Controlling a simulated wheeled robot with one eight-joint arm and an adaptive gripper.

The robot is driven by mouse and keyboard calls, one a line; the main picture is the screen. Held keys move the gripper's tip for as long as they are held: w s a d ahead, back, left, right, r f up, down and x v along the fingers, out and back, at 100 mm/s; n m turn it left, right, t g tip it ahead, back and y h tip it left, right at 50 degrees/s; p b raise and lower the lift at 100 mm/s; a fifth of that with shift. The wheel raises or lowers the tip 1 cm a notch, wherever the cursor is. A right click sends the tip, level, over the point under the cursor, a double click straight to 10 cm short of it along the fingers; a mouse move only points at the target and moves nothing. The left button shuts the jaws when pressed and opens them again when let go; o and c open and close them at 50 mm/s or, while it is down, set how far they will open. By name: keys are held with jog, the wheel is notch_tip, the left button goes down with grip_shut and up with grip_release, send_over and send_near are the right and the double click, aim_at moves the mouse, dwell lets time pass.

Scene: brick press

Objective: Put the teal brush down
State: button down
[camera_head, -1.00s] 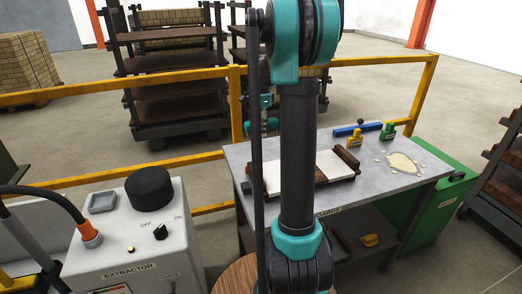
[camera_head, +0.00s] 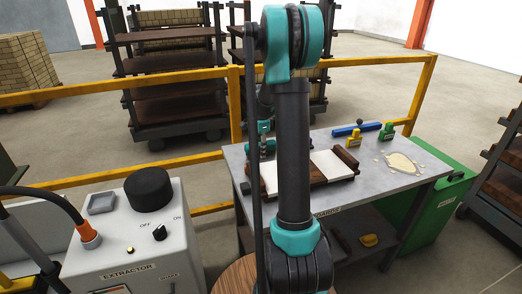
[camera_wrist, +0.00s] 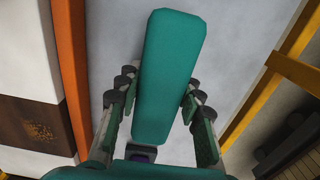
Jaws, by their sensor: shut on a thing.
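The teal brush (camera_wrist: 172,60) fills the middle of the wrist view, its long flat teal body slightly tilted. My gripper (camera_wrist: 157,92) is shut on it, with one finger on each side. Below it lies the bare grey top of the table (camera_wrist: 240,50). I cannot tell whether the brush touches the table. In the head view my arm hides most of the gripper and the brush. Teal parts at the arm's end (camera_head: 266,147) show over the left end of the grey table (camera_head: 400,186).
A brown frame with white panels (camera_head: 325,164) lies beside the gripper; it shows at left in the wrist view (camera_wrist: 30,128), next to an orange strip (camera_wrist: 70,60). A yellow rail (camera_head: 236,110) runs behind.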

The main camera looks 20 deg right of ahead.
jog(key=shift+f, duration=0.2)
jog(key=c, duration=1)
grip_release()
notch_tip(320, 180, up, 12)
jog(key=shift+r, duration=0.25)
